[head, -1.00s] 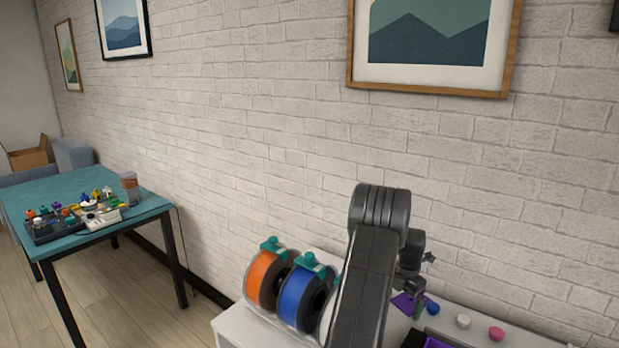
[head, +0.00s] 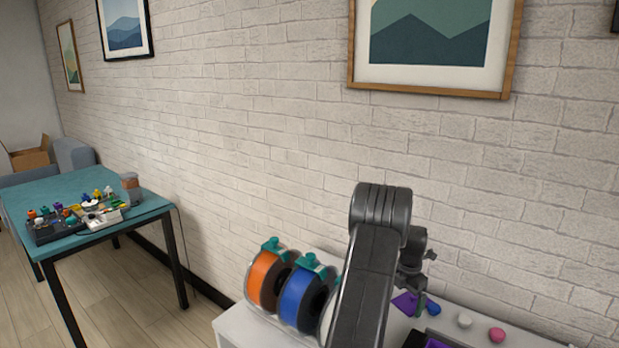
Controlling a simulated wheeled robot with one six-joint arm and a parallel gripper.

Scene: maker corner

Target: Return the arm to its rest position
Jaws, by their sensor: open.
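My arm rises in the lower middle of the head view, with its elbow bent in front of the brick wall. My gripper (head: 416,283) is partly hidden behind the arm. It hangs over the white bench, near a purple piece (head: 404,304) and a blue piece (head: 433,308). It is open, and I see nothing held in it.
The white bench (head: 232,325) bears orange (head: 264,281) and blue (head: 297,299) spools left of my arm. White (head: 464,321) and pink (head: 496,335) pieces lie to the right. A teal table (head: 140,208) with small parts stands at the left. The brick wall is close behind.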

